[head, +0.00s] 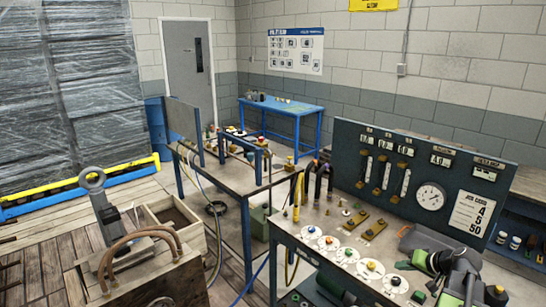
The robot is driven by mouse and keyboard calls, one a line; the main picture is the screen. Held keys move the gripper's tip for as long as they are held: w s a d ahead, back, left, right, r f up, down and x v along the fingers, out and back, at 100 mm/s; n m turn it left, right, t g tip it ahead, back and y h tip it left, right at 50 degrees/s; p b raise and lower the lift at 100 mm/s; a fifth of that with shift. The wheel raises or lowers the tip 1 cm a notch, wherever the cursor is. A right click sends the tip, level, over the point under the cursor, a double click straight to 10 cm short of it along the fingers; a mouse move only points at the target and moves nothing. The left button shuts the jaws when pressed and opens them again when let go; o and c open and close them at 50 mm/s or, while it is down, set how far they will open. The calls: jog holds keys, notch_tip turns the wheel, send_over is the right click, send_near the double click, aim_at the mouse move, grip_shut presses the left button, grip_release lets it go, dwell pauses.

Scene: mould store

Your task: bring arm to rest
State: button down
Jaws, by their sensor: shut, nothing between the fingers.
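I cannot make out my gripper or its fingertips anywhere in the head view. Whether any part of my arm shows is unclear. A grey upright piece with a ring-shaped top (91,179) stands at the lower left behind a wooden block with brown hoses (150,285). A green and black device (455,268) sits at the lower right on the near bench; I cannot tell what it is.
The near bench (290,232) carries a gauge panel (432,195), white discs and small fittings. A second metal table (228,185) stands behind it, with a blue table (281,104) farther back. An open wooden box (155,214) is at left. Bare floor planks (45,265) show at lower left.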

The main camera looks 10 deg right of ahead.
jog(key=w+a+n+g+y, duration=0.1)
jog(key=w+a+n, duration=0.15)
jog(key=a, duration=0.55)
jog(key=w+a+n+y, duration=0.1)
jog(key=w+a, duration=0.3)
jog(key=a, duration=0.3)
jog(key=a+f+n+g, duration=0.2)
jog(key=a, duration=0.8)
jog(key=a+f+n+g, duration=0.2)
jog(key=a, duration=0.8)
jog(key=s+a+f+g+h, duration=0.25)
jog(key=s+a, duration=0.35)
jog(key=a, duration=0.3)
jog(key=shift+m+g+h, duration=0.65)
jog(key=shift+m+h, duration=0.1)
jog(key=shift+h, duration=0.2)
jog(key=s+d, duration=0.1)
jog(key=d, duration=0.2)
jog(key=s+d, duration=0.1)
jog(key=d, duration=0.1)
jog(key=shift+s+f, duration=0.35)
jog(key=shift+f, duration=0.05)
